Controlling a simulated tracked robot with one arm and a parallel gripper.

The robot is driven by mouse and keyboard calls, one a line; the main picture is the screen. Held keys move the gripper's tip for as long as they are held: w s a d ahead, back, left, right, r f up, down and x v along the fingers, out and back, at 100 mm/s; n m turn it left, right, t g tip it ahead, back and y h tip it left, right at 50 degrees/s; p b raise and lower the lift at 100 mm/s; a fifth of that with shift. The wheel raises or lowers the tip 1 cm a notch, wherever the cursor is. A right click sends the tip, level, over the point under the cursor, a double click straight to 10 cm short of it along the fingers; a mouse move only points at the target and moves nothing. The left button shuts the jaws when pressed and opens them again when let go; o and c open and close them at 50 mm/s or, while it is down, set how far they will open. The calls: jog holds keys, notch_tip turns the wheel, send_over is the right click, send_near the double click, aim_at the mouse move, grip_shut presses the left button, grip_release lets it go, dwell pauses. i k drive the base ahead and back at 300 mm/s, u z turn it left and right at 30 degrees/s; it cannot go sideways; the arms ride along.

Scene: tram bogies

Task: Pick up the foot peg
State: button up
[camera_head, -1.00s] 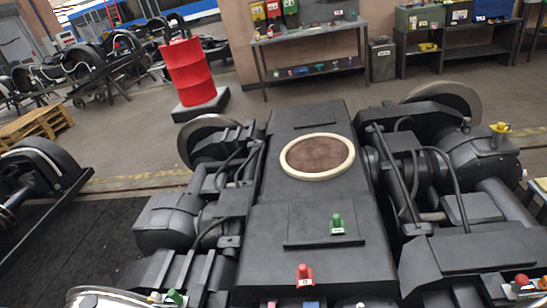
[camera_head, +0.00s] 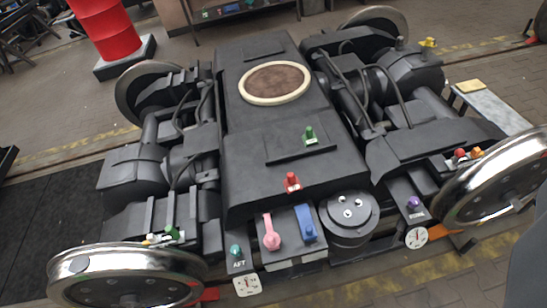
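I cannot tell which thing is the foot peg; labels are mostly too small to read. Several small coloured pegs stand on the dark bogie (camera_head: 290,190). A green peg (camera_head: 309,136) is on its raised plate, and a red peg (camera_head: 292,183) is on the front edge of the top. Below are a pink lever-like piece (camera_head: 271,233) and a blue block (camera_head: 305,223) side by side. A teal peg (camera_head: 235,252) sits above an "AFT" label. A purple peg (camera_head: 413,203) is at the front right, and another green peg (camera_head: 172,233) is at the front left. My gripper is not in view.
Large steel wheels stand at front left (camera_head: 125,275) and front right (camera_head: 500,180). A round cylinder (camera_head: 348,218) is at the front middle. A red drum (camera_head: 105,32) stands behind on a dark base. The floor left of the bogie is a clear dark mat (camera_head: 50,205).

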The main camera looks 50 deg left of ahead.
aim_at(292, 183)
jog(key=u, duration=0.7)
jog(key=i, duration=1)
jog(key=z, duration=0.05)
